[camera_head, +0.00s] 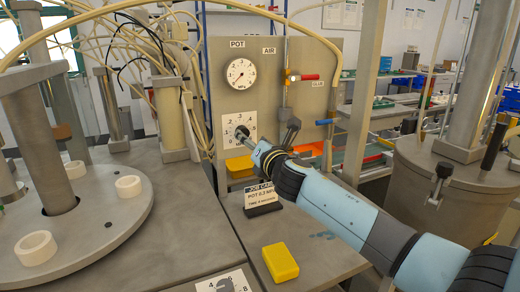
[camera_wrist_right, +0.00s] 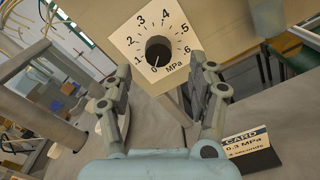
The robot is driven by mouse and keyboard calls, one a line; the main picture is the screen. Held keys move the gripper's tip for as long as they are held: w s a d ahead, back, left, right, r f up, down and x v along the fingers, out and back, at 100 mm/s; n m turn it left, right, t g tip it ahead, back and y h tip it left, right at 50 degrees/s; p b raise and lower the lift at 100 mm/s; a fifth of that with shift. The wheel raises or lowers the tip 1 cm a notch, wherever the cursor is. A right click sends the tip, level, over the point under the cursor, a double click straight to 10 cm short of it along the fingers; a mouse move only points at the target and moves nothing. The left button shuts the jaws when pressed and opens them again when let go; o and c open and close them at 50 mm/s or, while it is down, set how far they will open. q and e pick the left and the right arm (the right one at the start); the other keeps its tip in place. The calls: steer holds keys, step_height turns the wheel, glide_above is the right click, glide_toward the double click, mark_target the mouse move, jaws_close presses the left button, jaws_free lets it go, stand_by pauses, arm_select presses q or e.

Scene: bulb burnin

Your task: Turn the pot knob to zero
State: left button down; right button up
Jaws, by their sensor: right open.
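In that view the knob lies beyond the fingertips. In the head view my right gripper (camera_head: 247,138) reaches up-left to the dial plate (camera_head: 228,121) and partly covers the knob. Whether it touches the knob cannot be told. My left gripper is not in view.
The POT gauge (camera_head: 240,73) sits above the dial, its needle at lower left. A job card (camera_head: 261,199) reading POT 0.3 MPa and a yellow block (camera_head: 281,262) are on the bench. A round plate (camera_head: 95,229) with white rings stands left.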

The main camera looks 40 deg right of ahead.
steer(key=v, duration=0.6)
steer(key=shift+s, duration=0.2)
steer(key=shift+a, duration=0.1)
